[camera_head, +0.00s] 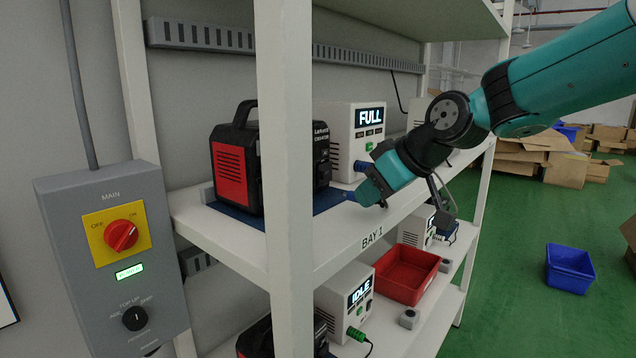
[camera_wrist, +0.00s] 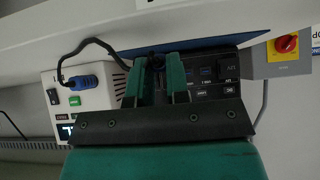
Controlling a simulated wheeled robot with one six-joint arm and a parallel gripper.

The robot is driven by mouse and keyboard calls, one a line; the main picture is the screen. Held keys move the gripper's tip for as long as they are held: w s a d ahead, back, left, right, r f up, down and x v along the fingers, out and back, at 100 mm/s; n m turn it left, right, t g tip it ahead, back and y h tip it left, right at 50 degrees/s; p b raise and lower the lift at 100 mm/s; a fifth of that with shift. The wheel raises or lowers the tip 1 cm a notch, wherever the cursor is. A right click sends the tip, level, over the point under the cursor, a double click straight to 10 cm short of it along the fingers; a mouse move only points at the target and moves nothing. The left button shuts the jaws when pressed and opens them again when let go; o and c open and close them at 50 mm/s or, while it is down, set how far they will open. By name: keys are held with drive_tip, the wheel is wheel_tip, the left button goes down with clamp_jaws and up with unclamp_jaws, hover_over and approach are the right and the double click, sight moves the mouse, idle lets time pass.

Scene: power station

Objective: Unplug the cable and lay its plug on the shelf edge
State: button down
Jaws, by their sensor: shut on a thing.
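My gripper (camera_head: 358,195) is in front of the upper shelf, pointing at the socket side of the black and red power station (camera_head: 233,165). In the wrist view my gripper (camera_wrist: 160,62) is shut on a dark plug (camera_wrist: 157,64), mostly hidden between the teal fingers. A black cable (camera_wrist: 98,42) runs from there to a blue connector (camera_wrist: 86,82) seated in the white charger (camera_wrist: 55,105). The charger (camera_head: 341,135) reads FULL in the head view. I cannot tell whether the held plug is still in its socket. The shelf edge (camera_head: 335,255) labelled BAY 1 runs below.
A white upright post (camera_head: 285,130) stands left of my gripper. On the lower shelf are a red bin (camera_head: 405,275) and an IDLE charger (camera_head: 345,300). A grey MAIN switch box (camera_head: 115,260) is at left. Green floor is open at right, with a blue crate (camera_head: 570,268).

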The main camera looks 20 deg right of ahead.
drive_tip(key=shift+f+b, duration=0.85)
drive_tip(key=shift+f, duration=0.2)
drive_tip(key=c, duration=1)
unclamp_jaws()
drive_tip(key=shift+r, duration=0.1)
drive_tip(key=v, duration=1.6)
drive_tip(key=s+a+f+g, duration=0.4)
drive_tip(key=s+a+f, duration=0.3)
drive_tip(key=a+f, duration=0.35)
drive_tip(key=s+a+f+g, duration=0.1)
drive_tip(key=s+f, duration=0.2)
drive_tip(key=s+a+f+g, duration=0.1)
drive_tip(key=s+f, duration=0.2)
drive_tip(key=s, duration=0.1)
drive_tip(key=s+a+f+g+h, duration=0.1)
drive_tip(key=s+a+f, duration=0.1)
drive_tip(key=s+f, duration=0.1)
drive_tip(key=shift+s+f, duration=0.2)
drive_tip(key=shift+f, duration=0.05)
